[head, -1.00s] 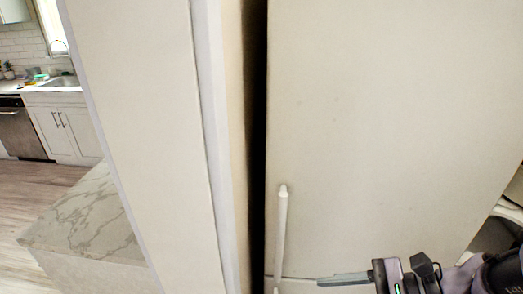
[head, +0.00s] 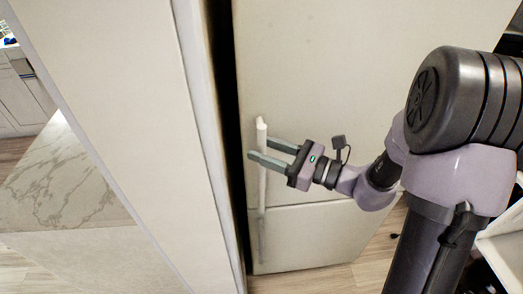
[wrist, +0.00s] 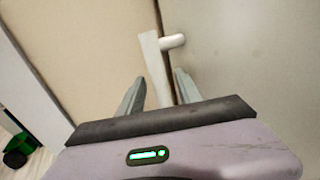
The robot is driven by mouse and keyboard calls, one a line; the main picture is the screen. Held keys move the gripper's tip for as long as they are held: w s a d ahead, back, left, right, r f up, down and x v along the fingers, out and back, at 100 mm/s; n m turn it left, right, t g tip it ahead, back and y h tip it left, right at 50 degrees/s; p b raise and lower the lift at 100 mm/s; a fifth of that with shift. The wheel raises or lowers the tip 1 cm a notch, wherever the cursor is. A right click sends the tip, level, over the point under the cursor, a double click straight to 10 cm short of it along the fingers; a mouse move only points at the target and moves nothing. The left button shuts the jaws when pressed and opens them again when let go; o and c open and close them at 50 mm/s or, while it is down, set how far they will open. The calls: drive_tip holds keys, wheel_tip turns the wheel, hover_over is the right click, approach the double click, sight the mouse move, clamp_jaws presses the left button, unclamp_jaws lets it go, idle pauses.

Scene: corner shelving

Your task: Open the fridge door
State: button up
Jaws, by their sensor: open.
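The fridge is cream white, with an upper door (head: 320,60) and a lower panel (head: 310,240) split by a seam. The upper door looks shut. Its white vertical bar handle (head: 262,185) runs along the left edge. My gripper (head: 260,149) reaches in from the right, its two grey fingers open at the handle's upper part. In the wrist view the handle (wrist: 154,65) stands between the open fingers (wrist: 158,88), with its top mount (wrist: 174,41) just beyond the tips. The fingers straddle the bar; I cannot tell whether they touch it.
A tall pale panel (head: 120,80) stands left of the fridge, with a narrow dark gap (head: 225,100) between. A marble-topped counter (head: 65,180) is at far left. White shelving (head: 505,245) is at the right. Wood floor (head: 375,262) shows below the fridge.

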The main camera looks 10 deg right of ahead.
drive_tip(key=shift+w+a, duration=0.25)
drive_tip(key=shift+a, duration=0.1)
clamp_jaws()
idle(1.2)
